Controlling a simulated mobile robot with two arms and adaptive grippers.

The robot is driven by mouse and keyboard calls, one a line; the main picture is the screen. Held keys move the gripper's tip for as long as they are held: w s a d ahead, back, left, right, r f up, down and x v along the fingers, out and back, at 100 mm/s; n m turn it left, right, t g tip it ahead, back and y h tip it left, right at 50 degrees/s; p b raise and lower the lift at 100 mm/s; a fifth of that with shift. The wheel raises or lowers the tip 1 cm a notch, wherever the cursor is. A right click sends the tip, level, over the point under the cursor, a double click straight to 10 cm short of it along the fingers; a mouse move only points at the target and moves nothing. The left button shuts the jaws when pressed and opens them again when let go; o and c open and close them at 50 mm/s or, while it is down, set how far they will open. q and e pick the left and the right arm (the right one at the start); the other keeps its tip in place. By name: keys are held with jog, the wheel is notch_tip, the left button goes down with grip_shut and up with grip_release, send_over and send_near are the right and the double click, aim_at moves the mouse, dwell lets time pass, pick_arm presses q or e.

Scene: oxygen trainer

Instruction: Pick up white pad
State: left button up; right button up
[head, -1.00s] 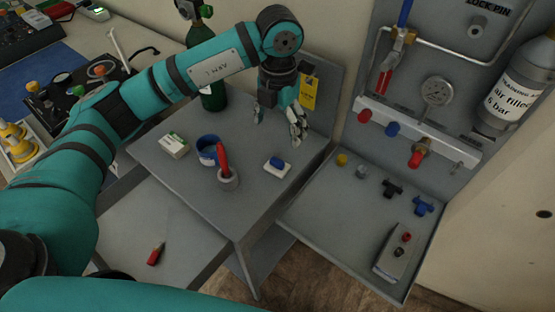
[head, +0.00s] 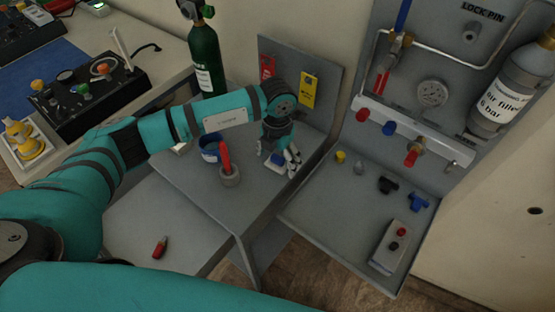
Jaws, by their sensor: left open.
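The white pad (head: 272,167), with a blue part on top, lies on the grey table (head: 205,190) near its right edge. My left gripper (head: 285,168) is just above and beside the pad, with its fingers pointing down. It is open, and part of the pad is hidden behind its fingers. I cannot tell whether the fingers touch the pad. My right gripper is not in view.
A blue tub (head: 209,142) and a red-handled tool (head: 226,158) in a grey holder stand left of the pad. A green cylinder (head: 206,60) and a yellow tag (head: 309,90) are behind. A panel with valves and a gauge (head: 432,93) rises at right.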

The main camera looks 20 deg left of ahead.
pick_arm(q)
jog(key=c, duration=1.2)
jog(key=shift+r, duration=0.1)
